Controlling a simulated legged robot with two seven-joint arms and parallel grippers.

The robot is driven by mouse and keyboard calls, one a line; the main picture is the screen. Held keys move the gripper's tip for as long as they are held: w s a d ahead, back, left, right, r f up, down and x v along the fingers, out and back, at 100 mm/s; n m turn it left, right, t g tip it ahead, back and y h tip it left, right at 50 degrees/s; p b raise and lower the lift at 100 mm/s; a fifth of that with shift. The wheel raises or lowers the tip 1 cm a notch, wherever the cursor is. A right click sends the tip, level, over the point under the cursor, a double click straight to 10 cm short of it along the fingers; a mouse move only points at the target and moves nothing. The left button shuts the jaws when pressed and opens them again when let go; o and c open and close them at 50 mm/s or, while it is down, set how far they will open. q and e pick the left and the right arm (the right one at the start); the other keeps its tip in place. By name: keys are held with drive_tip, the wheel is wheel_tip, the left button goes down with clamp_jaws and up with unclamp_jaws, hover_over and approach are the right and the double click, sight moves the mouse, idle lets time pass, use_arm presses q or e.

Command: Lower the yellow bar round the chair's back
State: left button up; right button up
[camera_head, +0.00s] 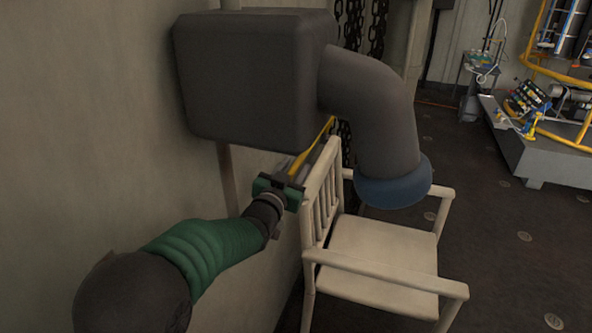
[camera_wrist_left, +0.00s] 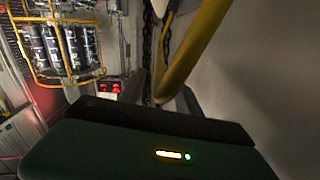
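The yellow bar (camera_head: 309,151) is a thin slanted rod in the head view, running from my left gripper up and right towards the grey duct. In the left wrist view the bar (camera_wrist_left: 197,45) comes down from the top to between the dark fingers. My left gripper (camera_head: 298,172) is beside the top of the chair's back. Its fingers (camera_wrist_left: 163,95) lie on both sides of the bar, but whether they press on it is hidden. The pale slatted chair back (camera_head: 322,193) stands upright, just right of the gripper. My right gripper is not in view.
A large grey box (camera_head: 250,80) on the wall and its bent duct (camera_head: 375,105) with a blue end hang over the chair seat (camera_head: 385,248). The wall (camera_head: 90,140) is close on the left. Dark chains (camera_head: 362,25) hang behind.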

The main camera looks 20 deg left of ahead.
use_arm(q)
drive_tip(key=shift+w, duration=0.65)
clamp_jaws()
idle(0.9)
